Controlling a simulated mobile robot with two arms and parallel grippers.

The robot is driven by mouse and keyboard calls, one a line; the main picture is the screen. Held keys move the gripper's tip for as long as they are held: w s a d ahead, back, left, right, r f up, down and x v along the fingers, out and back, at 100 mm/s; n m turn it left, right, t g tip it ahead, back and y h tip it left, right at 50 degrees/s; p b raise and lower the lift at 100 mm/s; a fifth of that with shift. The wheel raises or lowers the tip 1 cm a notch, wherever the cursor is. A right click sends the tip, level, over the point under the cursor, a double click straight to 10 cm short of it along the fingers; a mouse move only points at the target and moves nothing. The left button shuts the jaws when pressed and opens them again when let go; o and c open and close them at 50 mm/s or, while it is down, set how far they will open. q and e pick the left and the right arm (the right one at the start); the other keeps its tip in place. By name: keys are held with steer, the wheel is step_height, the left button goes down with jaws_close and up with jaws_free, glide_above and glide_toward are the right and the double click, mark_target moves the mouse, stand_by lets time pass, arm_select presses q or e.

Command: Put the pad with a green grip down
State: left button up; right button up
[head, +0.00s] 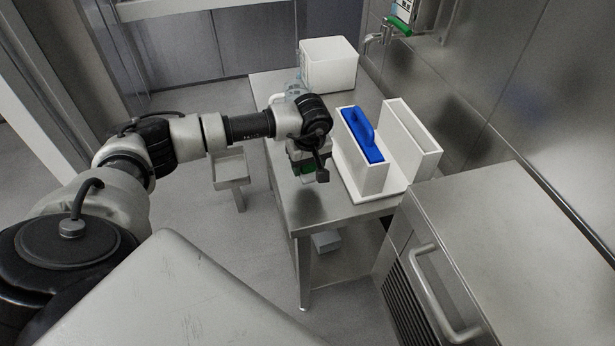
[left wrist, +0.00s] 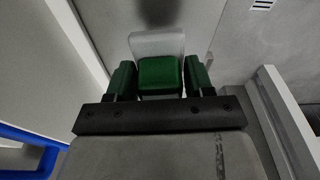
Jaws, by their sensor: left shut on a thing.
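My left gripper (head: 306,170) is over the steel table (head: 310,216), left of a white two-slot holder (head: 378,188). In the left wrist view, my left gripper (left wrist: 160,78) has its two green-tipped fingers on either side of the green grip of the pad (left wrist: 160,72), shut on it. The pad's pale body (left wrist: 157,43) shows beyond the grip. In the head view the arm hides most of the pad. I cannot tell if its underside touches the table. My right gripper is not in view.
A blue-handled pad (head: 360,135) sits in the holder's left part. A white bin (head: 329,65) stands at the table's far end, with a clear bottle beside it. A steel cabinet (head: 500,240) is at the right. Some bare tabletop lies near the table's front corner.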

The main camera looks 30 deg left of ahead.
mark_target(307, 178)
arm_select(q)
step_height(307, 178, down, 5)
steer(key=shift+r, duration=0.1)
steer(key=o, duration=0.8)
steer(key=shift+o, duration=0.2)
steer(key=shift+f, duration=0.25)
steer(key=r, duration=0.3)
steer(key=d+r, duration=0.1)
steer(key=r, duration=0.2)
steer(key=s+r, duration=0.1)
steer(key=r, duration=0.3)
steer(key=shift+d, duration=0.15)
steer(key=shift+s+r, duration=0.1)
steer(key=shift+r, duration=0.3)
